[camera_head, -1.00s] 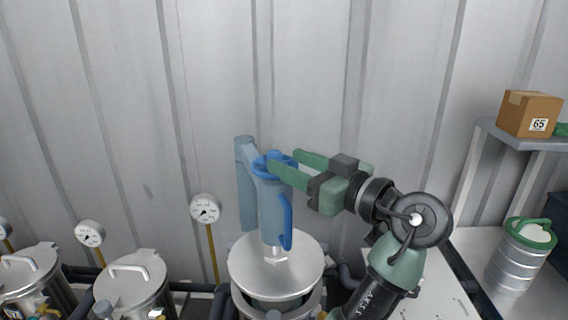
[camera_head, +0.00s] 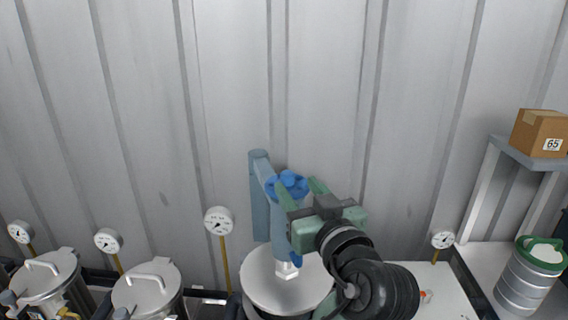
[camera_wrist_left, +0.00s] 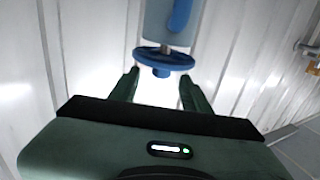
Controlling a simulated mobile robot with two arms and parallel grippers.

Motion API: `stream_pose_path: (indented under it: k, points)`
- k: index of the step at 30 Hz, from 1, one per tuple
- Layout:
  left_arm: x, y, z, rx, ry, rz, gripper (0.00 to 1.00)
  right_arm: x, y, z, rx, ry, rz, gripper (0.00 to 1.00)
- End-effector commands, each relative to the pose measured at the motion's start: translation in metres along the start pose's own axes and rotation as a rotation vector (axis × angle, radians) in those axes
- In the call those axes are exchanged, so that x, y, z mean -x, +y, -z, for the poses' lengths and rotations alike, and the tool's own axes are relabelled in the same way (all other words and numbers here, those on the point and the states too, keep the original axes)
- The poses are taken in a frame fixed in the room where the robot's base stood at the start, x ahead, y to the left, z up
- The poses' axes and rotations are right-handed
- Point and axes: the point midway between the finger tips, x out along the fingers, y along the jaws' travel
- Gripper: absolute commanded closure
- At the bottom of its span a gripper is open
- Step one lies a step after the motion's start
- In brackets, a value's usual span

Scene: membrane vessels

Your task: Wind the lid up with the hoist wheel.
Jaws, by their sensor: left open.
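The blue hoist wheel (camera_head: 287,185) sits on top of the blue-grey hoist, whose post and arm (camera_head: 261,200) stand behind the middle vessel. The round steel lid (camera_head: 268,285) is under the hoist; my arm covers its right side, and its gap to the vessel is hard to tell. My left gripper (camera_head: 300,188) is open at the wheel, its green fingers pointing toward it. In the left wrist view the wheel (camera_wrist_left: 165,60) lies just beyond and between the two fingertips (camera_wrist_left: 158,76), not clasped. My right gripper is not in view.
Two closed vessels (camera_head: 146,287) (camera_head: 45,273) with handled lids stand at the left. Dial gauges (camera_head: 219,221) on yellow stems stand near the wall. At the right are a shelf with a cardboard box (camera_head: 540,133) and a steel canister (camera_head: 528,278) with a green rim.

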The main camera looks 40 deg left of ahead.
Motion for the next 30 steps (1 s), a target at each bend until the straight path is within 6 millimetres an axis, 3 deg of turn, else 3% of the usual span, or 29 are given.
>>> stream_pose_path:
  k: [6,12,25,26,30]
  points:
    - [-0.046,-0.001,0.005,-0.004,0.003,0.005,0.52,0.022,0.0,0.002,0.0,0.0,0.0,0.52]
    - [-0.074,-0.001,0.003,-0.002,0.001,0.004,0.52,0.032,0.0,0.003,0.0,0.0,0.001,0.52]
    - [-0.085,0.0,0.0,0.001,0.0,0.002,0.52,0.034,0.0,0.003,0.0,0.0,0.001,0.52]
    - [-0.085,0.0,0.0,0.001,0.0,0.002,0.58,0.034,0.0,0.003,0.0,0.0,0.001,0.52]
    - [-0.085,-0.001,0.0,0.001,0.0,0.002,0.97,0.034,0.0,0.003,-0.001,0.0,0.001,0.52]
